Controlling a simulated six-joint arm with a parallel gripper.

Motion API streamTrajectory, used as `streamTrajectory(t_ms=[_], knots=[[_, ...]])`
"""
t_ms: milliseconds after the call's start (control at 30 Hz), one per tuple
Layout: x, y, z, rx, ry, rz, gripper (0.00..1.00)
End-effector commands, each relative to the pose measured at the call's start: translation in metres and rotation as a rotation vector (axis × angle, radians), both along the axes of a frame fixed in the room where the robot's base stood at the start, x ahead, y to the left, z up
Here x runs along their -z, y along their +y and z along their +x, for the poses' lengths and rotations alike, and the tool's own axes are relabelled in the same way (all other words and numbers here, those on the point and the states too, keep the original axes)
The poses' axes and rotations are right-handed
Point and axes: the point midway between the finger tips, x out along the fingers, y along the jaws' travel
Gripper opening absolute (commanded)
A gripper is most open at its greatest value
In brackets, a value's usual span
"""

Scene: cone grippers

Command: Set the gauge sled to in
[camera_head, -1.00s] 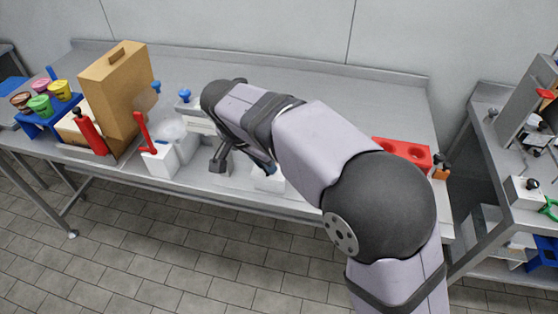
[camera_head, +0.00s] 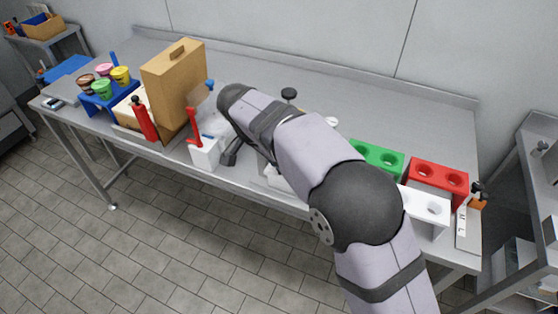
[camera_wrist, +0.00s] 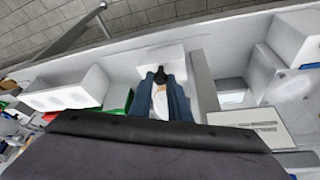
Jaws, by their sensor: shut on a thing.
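In the wrist view, the two blue-grey fingers of my gripper (camera_wrist: 163,90) point to a white block (camera_wrist: 172,58) near the bench's front edge. They are closed on a small dark handle (camera_wrist: 162,73), with a pale part showing between them. This is likely the gauge sled, but I see no readable in or out mark, so I cannot tell its position. A whitish plate with fine dark markings (camera_wrist: 255,127) lies to the right. In the head view my arm hides the gripper, and part of a white block (camera_head: 275,178) shows below the arm.
To the left stand a white box with a red lever (camera_head: 205,153), a red bottle (camera_head: 142,120) and a tan case (camera_head: 174,88). To the right are green (camera_head: 382,160), red (camera_head: 440,182) and white (camera_head: 425,208) holders with holes. The back middle of the bench is mostly clear.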

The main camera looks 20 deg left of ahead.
Motion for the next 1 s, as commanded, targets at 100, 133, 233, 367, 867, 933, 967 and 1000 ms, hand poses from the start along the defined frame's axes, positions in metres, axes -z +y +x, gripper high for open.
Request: streamTrajectory(t_ms=[100,133,233,367,867,933,967,1000], knots=[[-0.004,0.005,0.001,-0.008,-0.009,0.016,0.35],[-0.003,0.005,0.001,-0.007,-0.009,0.015,0.35],[-0.003,0.004,0.000,-0.006,-0.006,0.012,0.35],[-0.002,0.003,0.000,-0.005,-0.004,0.010,0.35],[-0.045,0.011,-0.017,-0.007,-0.007,0.014,0.35],[-0.053,0.013,-0.020,-0.007,-0.007,0.014,0.35],[-0.056,0.013,-0.021,-0.007,-0.007,0.014,0.35],[-0.060,0.013,-0.022,-0.006,-0.007,0.013,0.35]])
